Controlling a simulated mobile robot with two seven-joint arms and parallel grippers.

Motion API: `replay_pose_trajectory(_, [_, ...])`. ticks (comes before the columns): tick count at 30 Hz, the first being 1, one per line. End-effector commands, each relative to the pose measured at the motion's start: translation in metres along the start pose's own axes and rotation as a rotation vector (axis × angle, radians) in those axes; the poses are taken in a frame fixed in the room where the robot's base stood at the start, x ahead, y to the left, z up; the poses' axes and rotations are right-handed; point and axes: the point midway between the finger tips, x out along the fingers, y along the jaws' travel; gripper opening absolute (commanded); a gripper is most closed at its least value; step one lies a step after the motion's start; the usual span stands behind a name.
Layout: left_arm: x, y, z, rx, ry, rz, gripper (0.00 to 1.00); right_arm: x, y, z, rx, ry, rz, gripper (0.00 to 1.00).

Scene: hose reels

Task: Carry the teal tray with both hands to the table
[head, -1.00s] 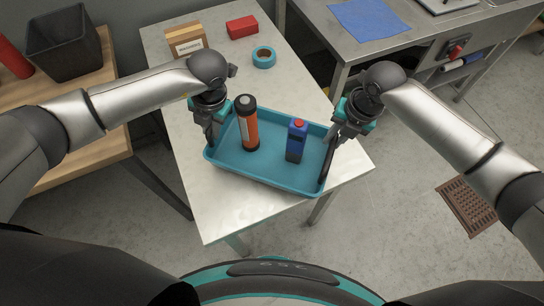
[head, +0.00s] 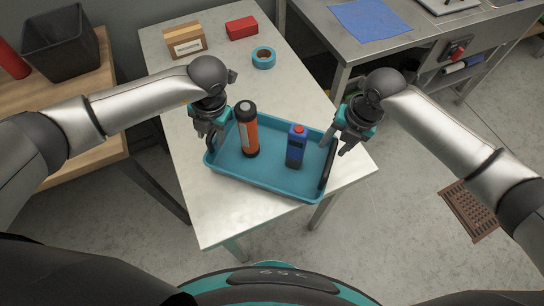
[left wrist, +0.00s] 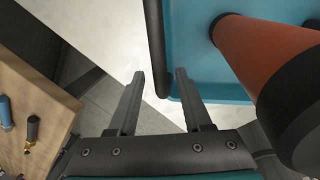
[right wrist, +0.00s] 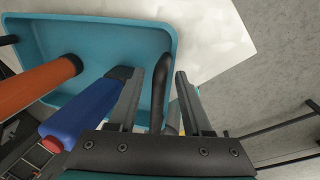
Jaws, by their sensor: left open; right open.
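The teal tray (head: 262,178) rests on the pale table (head: 220,218) near its front end. It holds an upright orange bottle with a black cap (head: 246,132) and a blue bottle with a red cap (head: 296,150). My left gripper (head: 212,138) is open above the tray's left end; in the left wrist view its fingers (left wrist: 158,95) stand on either side of the line of the black handle (left wrist: 155,50). My right gripper (head: 336,142) is open above the right end; in the right wrist view the other handle (right wrist: 160,88) shows between its fingers (right wrist: 170,95). Both grippers are empty.
A cardboard box (head: 184,40), a red box (head: 242,27) and a teal tape roll (head: 263,57) sit at the table's back. A steel bench (head: 400,42) with a blue cloth (head: 370,20) stands right. A wooden table (head: 95,110) with a black bin (head: 62,42) stands left.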

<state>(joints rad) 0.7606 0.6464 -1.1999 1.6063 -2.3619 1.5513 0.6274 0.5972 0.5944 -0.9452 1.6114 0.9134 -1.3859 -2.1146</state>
Motion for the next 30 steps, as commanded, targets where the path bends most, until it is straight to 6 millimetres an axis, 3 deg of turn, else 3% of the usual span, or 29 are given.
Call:
replay_pose_trajectory(8, [-0.009, -0.001, 0.001, 0.001, -0.005, -0.003, 0.49, 0.0, 0.001, -0.001, -0.001, 0.001, 0.002, 0.49])
replay_pose_trajectory(21, [-0.095, 0.0, 0.001, 0.002, -0.005, -0.001, 0.49, 0.0, 0.001, -0.001, -0.002, 0.001, 0.003, 0.49])
replay_pose_trajectory(30, [-0.12, 0.0, 0.0, 0.001, 0.0, 0.0, 0.49, -0.004, 0.001, 0.0, -0.002, 0.0, 0.004, 0.49])
